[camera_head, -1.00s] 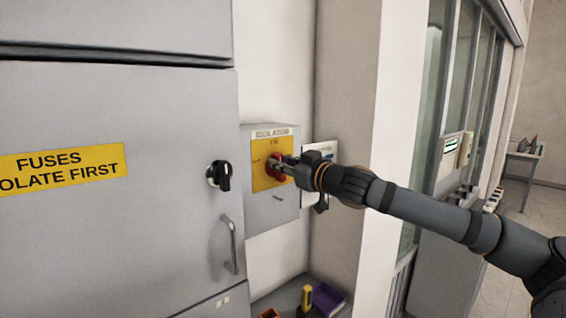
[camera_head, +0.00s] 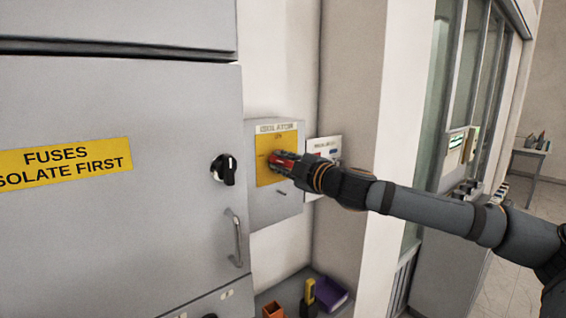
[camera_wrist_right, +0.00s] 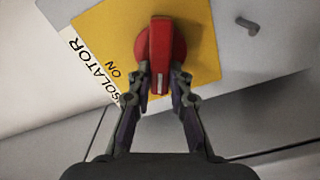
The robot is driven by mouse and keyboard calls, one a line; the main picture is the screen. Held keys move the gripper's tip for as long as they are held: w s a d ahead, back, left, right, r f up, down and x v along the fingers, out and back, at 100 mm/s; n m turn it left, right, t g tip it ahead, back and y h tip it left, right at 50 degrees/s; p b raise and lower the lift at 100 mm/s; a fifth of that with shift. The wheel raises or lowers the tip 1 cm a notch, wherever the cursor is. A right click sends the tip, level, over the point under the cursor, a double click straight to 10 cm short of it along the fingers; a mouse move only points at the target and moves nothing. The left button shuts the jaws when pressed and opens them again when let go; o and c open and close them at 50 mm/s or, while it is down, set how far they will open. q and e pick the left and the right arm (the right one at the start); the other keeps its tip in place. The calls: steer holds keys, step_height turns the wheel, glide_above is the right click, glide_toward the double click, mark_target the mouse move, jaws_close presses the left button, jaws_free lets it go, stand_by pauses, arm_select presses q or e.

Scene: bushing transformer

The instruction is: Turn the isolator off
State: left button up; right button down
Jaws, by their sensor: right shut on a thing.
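The isolator (camera_head: 277,205) is a grey box on the wall with a yellow plate (camera_head: 264,174) and a red rotary handle (camera_head: 284,161). In the right wrist view the red handle (camera_wrist_right: 161,50) stands in line between my fingers, with "ON" and "ISOLATOR" lettering on its left. My right gripper (camera_head: 290,164) reaches in from the right; in the wrist view its fingertips (camera_wrist_right: 160,80) are closed on the near end of the handle. Part of the handle is hidden by the gripper in the head view. My left gripper is not in view.
A grey cabinet (camera_head: 110,230) with a black knob (camera_head: 224,169) and a bar handle (camera_head: 235,238) stands at the left. A white notice (camera_head: 325,150) hangs behind my right wrist.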

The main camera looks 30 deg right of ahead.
steer(key=shift+a+f+n+b, duration=0.1)
steer(key=shift+f+n+b, duration=0.1)
steer(key=shift+n, duration=0.55)
steer(key=shift+d+f+n+b, duration=0.1)
steer(key=shift+n+b, duration=0.15)
steer(key=shift+n, duration=0.55)
steer(key=shift+a+f+n+b, duration=0.1)
steer(key=shift+n+b, duration=0.1)
steer(key=shift+n, duration=0.55)
steer(key=c, duration=1.2)
jaws_free()
steer(key=shift+s, duration=0.1)
steer(key=shift+r, duration=0.1)
